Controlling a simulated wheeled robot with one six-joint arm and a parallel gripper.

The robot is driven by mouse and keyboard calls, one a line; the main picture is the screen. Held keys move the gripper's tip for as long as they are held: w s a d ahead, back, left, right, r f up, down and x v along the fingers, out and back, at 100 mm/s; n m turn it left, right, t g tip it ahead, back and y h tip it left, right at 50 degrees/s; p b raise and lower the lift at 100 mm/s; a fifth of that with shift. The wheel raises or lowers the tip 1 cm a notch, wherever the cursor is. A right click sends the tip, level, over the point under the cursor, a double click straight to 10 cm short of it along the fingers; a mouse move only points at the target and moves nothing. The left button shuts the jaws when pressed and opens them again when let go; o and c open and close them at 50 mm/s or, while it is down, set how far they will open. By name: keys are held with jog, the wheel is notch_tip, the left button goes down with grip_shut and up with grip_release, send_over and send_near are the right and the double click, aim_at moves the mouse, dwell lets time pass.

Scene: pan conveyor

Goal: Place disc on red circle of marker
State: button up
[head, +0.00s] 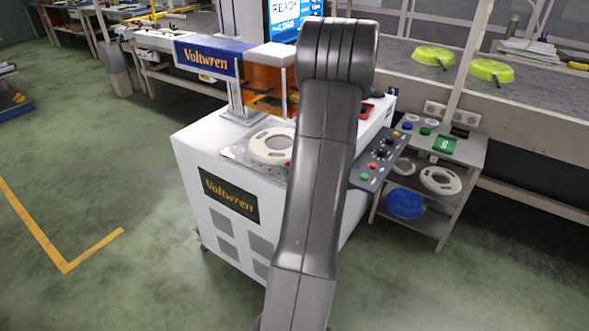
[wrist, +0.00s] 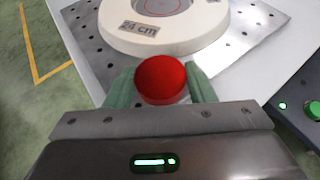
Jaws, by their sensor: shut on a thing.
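In the wrist view a red disc (wrist: 160,79) sits between the green fingers of my gripper (wrist: 161,88). The gripper is shut on it. Just beyond the disc is a white round marker (wrist: 121,36) labelled "24 cm", with a thin red circle (wrist: 163,5) on its grey centre, cut by the top edge of the view. The disc appears in front of the marker's near rim; its height above the surface is hard to tell. In the head view the marker (head: 258,146) lies on the machine top, partly hidden by my arm, and my gripper is hidden there.
The marker lies on a perforated metal plate (wrist: 262,22) on the white machine (head: 217,222). A control panel (head: 376,158) with buttons juts out at the right. A shelf cart (head: 455,195) stands to the right.

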jog(key=shift+f+b, duration=0.15)
jog(key=shift+b, duration=0.15)
jog(key=o, duration=1.1)
